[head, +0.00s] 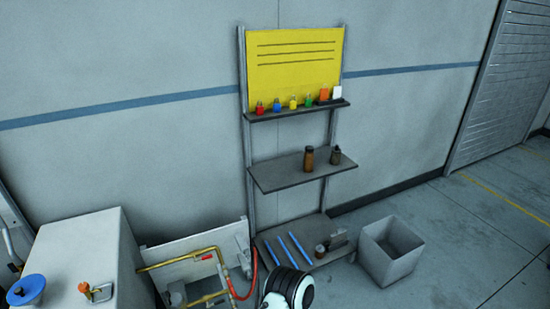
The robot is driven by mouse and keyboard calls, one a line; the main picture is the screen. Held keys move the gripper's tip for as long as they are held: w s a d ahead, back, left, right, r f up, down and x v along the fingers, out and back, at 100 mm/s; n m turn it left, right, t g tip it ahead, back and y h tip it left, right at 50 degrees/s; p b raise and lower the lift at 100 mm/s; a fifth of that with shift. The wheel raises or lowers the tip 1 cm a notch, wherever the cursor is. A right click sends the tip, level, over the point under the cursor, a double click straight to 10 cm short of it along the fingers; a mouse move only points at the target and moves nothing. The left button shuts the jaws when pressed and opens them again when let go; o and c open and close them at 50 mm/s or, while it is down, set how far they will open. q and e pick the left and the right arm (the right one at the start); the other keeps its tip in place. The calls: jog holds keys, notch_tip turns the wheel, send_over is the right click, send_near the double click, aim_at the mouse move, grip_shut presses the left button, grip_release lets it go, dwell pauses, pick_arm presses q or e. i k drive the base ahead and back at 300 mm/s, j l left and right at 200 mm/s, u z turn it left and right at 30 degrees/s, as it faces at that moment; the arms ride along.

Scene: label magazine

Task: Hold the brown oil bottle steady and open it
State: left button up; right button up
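A brown bottle (308,159) stands upright on the middle shelf (282,175) of a rack against the wall. It looks closed at the top, but it is too small to make out the cap clearly. A smaller dark bottle or can (336,156) with a narrow top stands just right of it, apart from it. Neither of my grippers is in view. A white and black rounded part at the bottom middle looks like one of my arm links, well below the bottle's shelf.
The top shelf (300,111) holds several coloured padlocks below a yellow board (295,66). The bottom shelf (327,260) holds blue rods and small items. An open grey bin (391,251) stands right. Yellow pipes (185,255) and a white cabinet (75,250) are left. Floor at right is clear.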

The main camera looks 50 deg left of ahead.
aim_at(308, 158)
jog(key=u, duration=1.55)
jog(key=i+l+u, duration=0.3)
jog(key=i+l, duration=0.3)
jog(key=i, duration=0.15)
jog(key=i+l+u, duration=0.3)
jog(key=i+l, duration=0.4)
jog(key=l, duration=0.1)
